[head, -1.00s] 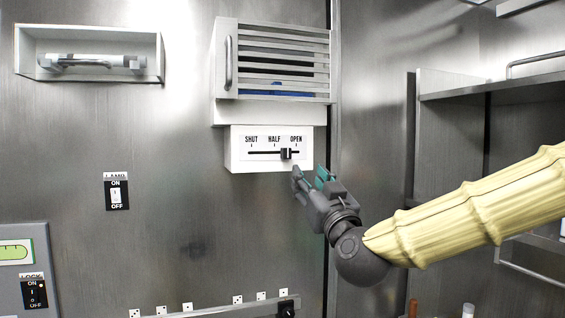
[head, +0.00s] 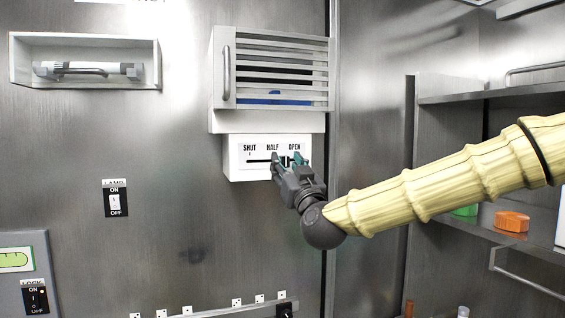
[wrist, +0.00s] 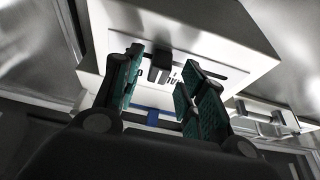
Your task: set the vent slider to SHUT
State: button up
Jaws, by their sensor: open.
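The vent slider is a black knob (wrist: 160,66) on a white box (head: 233,163) marked SHUT, HALF and OPEN, below a louvred vent. In the head view the knob (head: 285,161) stands between HALF and OPEN, nearer OPEN, partly covered by my fingers. My gripper (head: 286,162) is at the box front with its teal-padded fingers open, one on each side of the knob. In the wrist view my gripper (wrist: 160,88) also shows open, with the knob between and beyond the fingertips. I see a gap at the knob's sides; contact is not clear.
The louvred vent (head: 278,70) with a side handle is just above the box. A lamp switch (head: 115,200) is on the wall at lower left, and a recessed holder (head: 85,70) at upper left. A shelf (head: 470,97) stands to the right.

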grip_shut()
dwell(0.3)
jog(key=a, duration=0.2)
jog(key=s+a+b, duration=0.1)
jog(key=a, duration=0.2)
jog(key=s+a+b, duration=0.1)
jog(key=a, duration=0.1)
jog(key=shift+s+a, duration=0.15)
jog(key=shift+s+a+b, duration=0.15)
jog(key=shift+a+b, duration=0.2)
jog(key=shift+a, duration=0.15)
